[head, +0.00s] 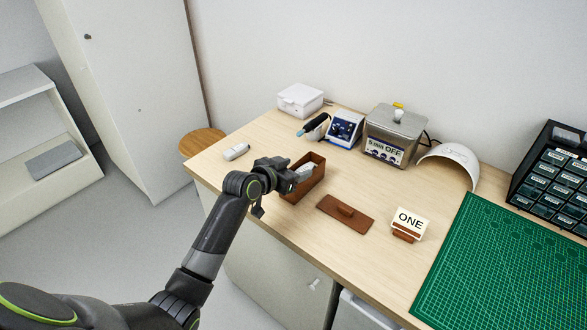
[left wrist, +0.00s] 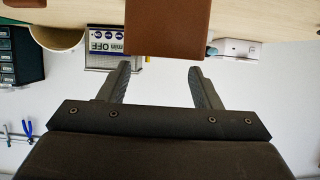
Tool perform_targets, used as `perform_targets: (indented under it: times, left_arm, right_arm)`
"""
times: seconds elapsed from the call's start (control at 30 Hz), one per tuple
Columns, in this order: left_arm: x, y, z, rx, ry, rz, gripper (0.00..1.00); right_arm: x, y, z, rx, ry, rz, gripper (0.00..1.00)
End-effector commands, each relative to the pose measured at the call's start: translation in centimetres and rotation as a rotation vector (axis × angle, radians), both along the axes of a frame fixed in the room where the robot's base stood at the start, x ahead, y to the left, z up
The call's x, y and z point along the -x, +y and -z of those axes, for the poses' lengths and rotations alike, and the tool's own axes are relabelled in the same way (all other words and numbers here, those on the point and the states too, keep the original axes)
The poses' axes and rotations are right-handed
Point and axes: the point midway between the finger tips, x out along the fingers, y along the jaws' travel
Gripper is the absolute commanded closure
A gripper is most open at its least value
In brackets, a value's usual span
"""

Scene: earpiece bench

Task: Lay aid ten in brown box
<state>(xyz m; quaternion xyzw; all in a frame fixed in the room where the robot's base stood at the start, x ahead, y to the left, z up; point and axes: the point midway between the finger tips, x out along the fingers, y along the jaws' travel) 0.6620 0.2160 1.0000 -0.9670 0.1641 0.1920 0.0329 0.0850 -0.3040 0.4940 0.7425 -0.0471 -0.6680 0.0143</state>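The brown box (head: 316,180) stands open on the bench, and a whitish item (head: 307,169) shows inside it, partly hidden. In the left wrist view a brown wall (left wrist: 167,28), likely the box, fills the top middle. My left gripper (head: 294,179) is at the near left side of the box in the head view. In the left wrist view its two fingers (left wrist: 162,84) are apart with nothing between them. A small white device (head: 236,152) lies on the bench left of the box. I cannot read a number on either white item. My right gripper is not in view.
Behind are a white case (head: 300,99), a blue-faced unit (head: 344,129) and a metal cleaner marked OFF (head: 393,135). A green mat (head: 505,270) covers the right.

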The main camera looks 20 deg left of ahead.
Motion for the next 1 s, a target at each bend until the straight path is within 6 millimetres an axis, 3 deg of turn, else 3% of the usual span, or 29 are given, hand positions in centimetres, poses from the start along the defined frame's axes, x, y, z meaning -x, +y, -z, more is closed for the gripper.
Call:
perform_targets:
  times: [0.43,1.0]
  left_arm:
    - [1.2,0.5,-0.4,-0.002,-0.001,0.0,0.42]
    - [9.6,3.4,-4.0,-0.005,-0.002,0.0,0.42]
  right_arm:
    - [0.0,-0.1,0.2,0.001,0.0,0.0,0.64]
    - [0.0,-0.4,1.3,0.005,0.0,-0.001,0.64]
